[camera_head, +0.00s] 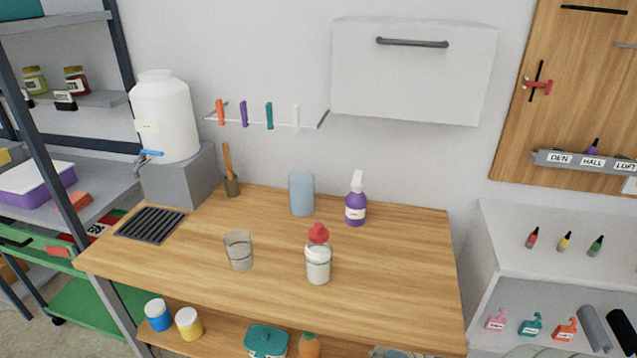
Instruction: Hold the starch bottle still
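A white-bodied bottle with a red top (318,265) stands upright near the middle of the wooden table (400,300). A purple spray bottle (355,209) with a white nozzle and label stands upright behind it, to the right. The labels are too small to read, so I cannot tell for sure which one is the starch bottle. Neither of my grippers is in view, and nothing touches either bottle.
A clear glass (239,250) stands left of the red-topped bottle, and a light blue cylinder (301,194) behind. A white water tank (164,115) stands on a grey block at the back left. The table's right part is clear.

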